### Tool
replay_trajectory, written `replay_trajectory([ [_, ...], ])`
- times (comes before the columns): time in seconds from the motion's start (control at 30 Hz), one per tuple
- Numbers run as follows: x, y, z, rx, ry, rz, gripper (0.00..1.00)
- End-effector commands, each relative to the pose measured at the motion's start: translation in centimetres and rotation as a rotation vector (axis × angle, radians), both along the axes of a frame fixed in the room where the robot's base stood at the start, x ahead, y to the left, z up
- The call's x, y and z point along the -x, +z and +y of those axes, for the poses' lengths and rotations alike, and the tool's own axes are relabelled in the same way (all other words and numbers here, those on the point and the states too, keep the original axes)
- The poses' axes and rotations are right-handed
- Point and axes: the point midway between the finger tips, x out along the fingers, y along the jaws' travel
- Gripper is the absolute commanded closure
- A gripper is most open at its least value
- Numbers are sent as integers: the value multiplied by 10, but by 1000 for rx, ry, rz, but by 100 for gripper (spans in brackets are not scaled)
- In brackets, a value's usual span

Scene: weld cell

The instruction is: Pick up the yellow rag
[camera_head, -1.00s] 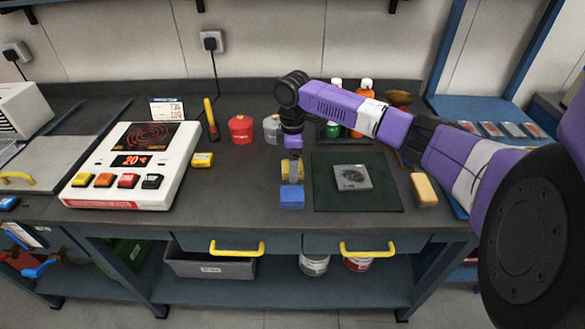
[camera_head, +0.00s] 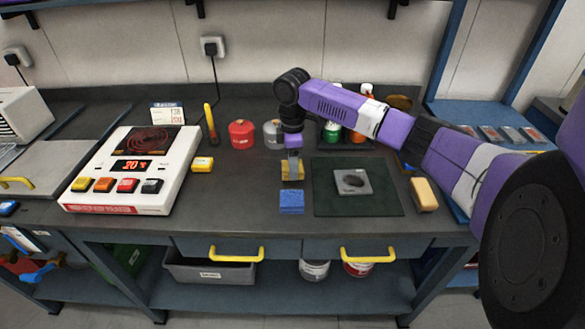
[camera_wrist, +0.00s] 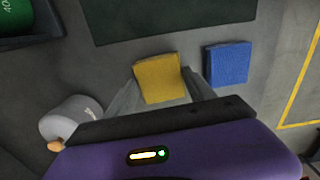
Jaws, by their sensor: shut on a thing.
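The yellow rag (camera_head: 292,173) is a small square folded pad at the middle of the workbench. It also shows in the wrist view (camera_wrist: 158,78), between the two fingers. My gripper (camera_head: 292,164) points down from above and is shut on the yellow rag, with a finger at each side of it. The wrist view also shows my gripper (camera_wrist: 162,80) around the rag. From these views I cannot tell whether the rag is clear of the bench top.
A blue rag (camera_head: 292,202) lies just in front of the yellow one. A dark green mat (camera_head: 385,198) with a grey plate (camera_head: 352,182) is to the right. Red (camera_head: 241,134) and grey (camera_head: 272,134) canisters stand behind. A hotplate unit (camera_head: 140,168) is at the left.

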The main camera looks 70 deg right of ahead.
Motion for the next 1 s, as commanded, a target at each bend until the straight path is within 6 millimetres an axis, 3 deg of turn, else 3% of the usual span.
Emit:
replay_trajectory([
  [0.6, -1, 149, 0, 3, 2, -3, 76],
  [0.8, 0, 175, -1, 4, 0, -1, 76],
  [1.0, 0, 182, 0, 1, 1, 0, 76],
])
